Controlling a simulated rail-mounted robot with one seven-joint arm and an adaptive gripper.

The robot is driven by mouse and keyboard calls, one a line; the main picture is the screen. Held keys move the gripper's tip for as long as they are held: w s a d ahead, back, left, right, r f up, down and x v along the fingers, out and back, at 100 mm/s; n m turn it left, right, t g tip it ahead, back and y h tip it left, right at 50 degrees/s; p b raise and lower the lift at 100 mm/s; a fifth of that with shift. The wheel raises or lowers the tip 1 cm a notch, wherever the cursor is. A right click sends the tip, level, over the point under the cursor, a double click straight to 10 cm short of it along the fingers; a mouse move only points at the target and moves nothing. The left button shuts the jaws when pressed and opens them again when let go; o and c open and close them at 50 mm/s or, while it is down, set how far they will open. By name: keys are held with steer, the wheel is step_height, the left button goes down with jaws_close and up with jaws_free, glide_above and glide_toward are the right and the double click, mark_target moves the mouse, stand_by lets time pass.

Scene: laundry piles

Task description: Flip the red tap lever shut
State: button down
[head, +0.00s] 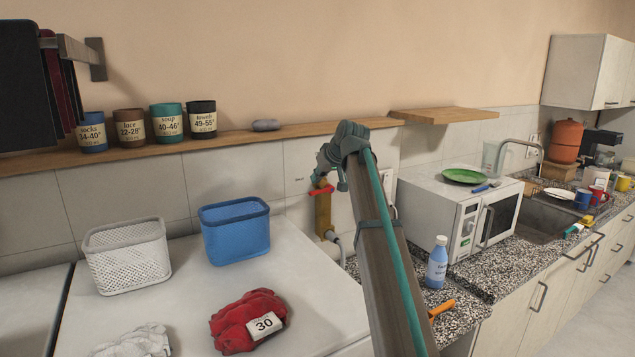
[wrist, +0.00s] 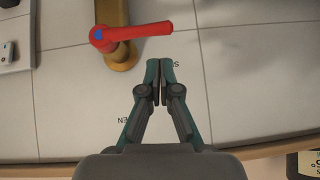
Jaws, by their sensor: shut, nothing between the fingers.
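The red tap lever (head: 321,191) sits on a brass tap pipe (head: 323,215) against the tiled wall, left of my arm in the head view. In the wrist view the red lever (wrist: 140,32) lies roughly level across the picture, with its blue-marked pivot at the left over the brass body (wrist: 118,58). My gripper (wrist: 160,62) is shut and empty, with its tips just below the lever's free right part in the picture and apart from it. Wall lettering beside the gripper is partly hidden.
A wooden shelf (head: 240,136) with several labelled pots runs above the tap. A blue basket (head: 234,231), a white basket (head: 127,255) and a red cloth (head: 240,322) sit on the white tops at left. A microwave (head: 440,210) and a blue bottle (head: 437,262) stand at right.

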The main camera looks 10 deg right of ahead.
steer(key=b+v, duration=0.2)
steer(key=v, duration=0.9)
steer(key=shift+w+a+r+b, duration=0.15)
steer(key=shift+a+r+b, duration=0.1)
steer(key=shift+a+b, duration=0.1)
